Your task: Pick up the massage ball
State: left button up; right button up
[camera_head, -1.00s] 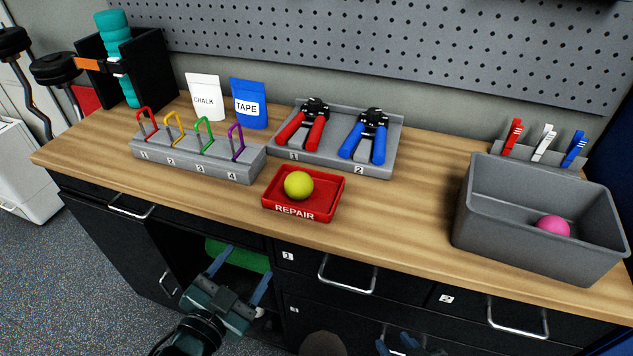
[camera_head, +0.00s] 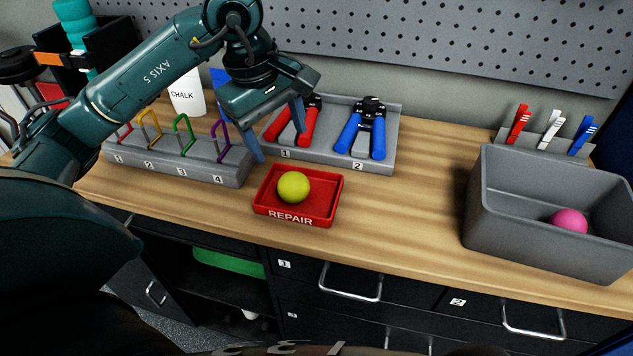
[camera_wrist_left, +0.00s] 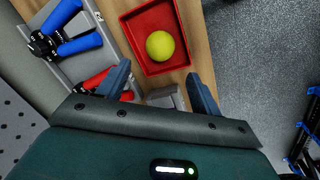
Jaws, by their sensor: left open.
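A yellow ball (camera_head: 293,187) sits in a red tray (camera_head: 263,207) marked REPAIR on the wooden bench; the wrist view also shows the ball (camera_wrist_left: 160,45) and the tray (camera_wrist_left: 136,42). A pink ball (camera_head: 569,221) lies in the grey bin (camera_head: 510,226) at the right. I cannot tell from looks alone which one is the massage ball. My left gripper (camera_head: 280,145) is open and empty above the bench, behind the red tray and apart from the yellow ball. In the wrist view its open fingers (camera_wrist_left: 159,69) point toward the yellow ball. My right gripper is not in view.
A numbered rack (camera_head: 170,161) with colored loops stands left of the tray. A grey holder (camera_head: 335,155) with red pliers (camera_head: 305,122) and blue pliers (camera_head: 361,128) lies behind. Clips (camera_head: 550,135) stand behind the bin. Bench between tray and bin is clear.

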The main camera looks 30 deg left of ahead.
aim_at(290, 177)
pick_arm(q)
jog(key=f, duration=0.3)
jog(key=w+f, duration=0.1)
jog(key=f, duration=0.3)
jog(key=shift+w+d+f, duration=0.1)
jog(key=shift+w+f, duration=0.05)
jog(key=shift+w, duration=0.05)
jog(key=shift+w+d+f+p, duration=0.15)
jog(key=shift+f+p, duration=0.1)
jog(key=shift+f, duration=0.65)
jog(key=shift+w+a+f+p, duration=0.15)
jog(key=shift+f+p, duration=0.15)
jog(key=shift+f, duration=0.6)
jog(key=shift+w+d+f+p, duration=0.15)
jog(key=shift+f+p, duration=0.1)
jog(key=shift+f, duration=0.65)
jog(key=shift+c, duration=0.2)
jog(key=c, duration=0.8)
